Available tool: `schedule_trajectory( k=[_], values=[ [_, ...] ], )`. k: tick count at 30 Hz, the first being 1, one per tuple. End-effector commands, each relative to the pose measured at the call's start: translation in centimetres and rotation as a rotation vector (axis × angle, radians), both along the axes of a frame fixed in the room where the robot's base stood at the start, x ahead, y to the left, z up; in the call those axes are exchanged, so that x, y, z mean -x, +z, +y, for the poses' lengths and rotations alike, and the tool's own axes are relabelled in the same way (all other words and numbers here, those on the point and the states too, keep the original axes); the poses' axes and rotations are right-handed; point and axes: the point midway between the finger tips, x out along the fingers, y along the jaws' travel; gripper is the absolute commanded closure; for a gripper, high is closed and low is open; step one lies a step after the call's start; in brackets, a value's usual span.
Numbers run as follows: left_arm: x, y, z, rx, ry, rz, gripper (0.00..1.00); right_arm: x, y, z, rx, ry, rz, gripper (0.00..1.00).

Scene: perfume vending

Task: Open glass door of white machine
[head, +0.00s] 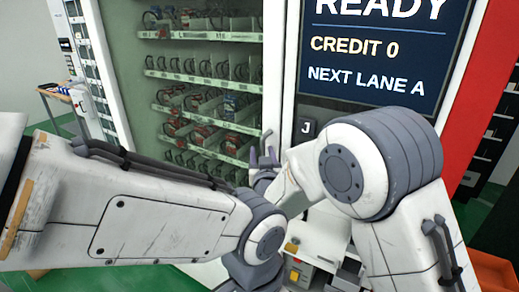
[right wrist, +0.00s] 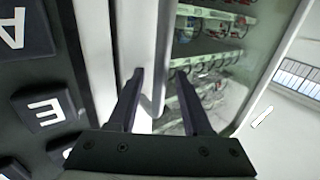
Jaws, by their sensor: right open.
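The white vending machine has a large glass door (head: 205,75) in the head view, with shelves of goods behind it. The door looks shut. My right gripper (head: 264,158) is at the door's right edge, beside the white frame (head: 277,60). In the right wrist view my right gripper (right wrist: 160,80) is open, with its dark fingers on either side of a pale upright bar (right wrist: 161,50) along the door edge. I cannot tell whether the fingers touch it. The glass (right wrist: 240,65) lies right of the bar. My left arm crosses the lower left; its gripper does not show.
A display screen (head: 385,50) reading READY and CREDIT 0 sits right of the door. Dark lettered keys (right wrist: 47,107) lie close to the left of my right gripper. A small table (head: 58,92) stands at the far left on green floor.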

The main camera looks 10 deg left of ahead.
Motion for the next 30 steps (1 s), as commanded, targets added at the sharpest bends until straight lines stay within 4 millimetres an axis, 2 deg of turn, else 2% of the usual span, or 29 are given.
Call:
schedule_trajectory(
  k=[6, 8, 10, 11, 30],
  values=[
    [0.01, -0.01, 0.0, 0.0, 0.0, 0.0, 0.5, -0.05, -0.02, -0.13, 0.0, -0.002, 0.0, 0.5],
    [0.01, -0.01, 0.0, 0.0, 0.0, 0.0, 0.5, -0.05, -0.01, -0.12, 0.0, -0.002, 0.0, 0.7],
    [0.0, -0.01, 0.0, 0.0, 0.0, 0.0, 0.5, -0.04, -0.02, -0.1, 0.0, -0.001, 0.0, 0.96],
    [0.0, -0.01, 0.0, 0.0, 0.0, 0.0, 0.5, -0.04, -0.01, -0.09, 0.0, -0.001, 0.0, 1.0],
    [0.0, -0.01, 0.0, 0.0, 0.0, 0.0, 0.5, 0.0, -0.02, 0.03, -0.001, 0.0, 0.0, 1.0]
  ],
)
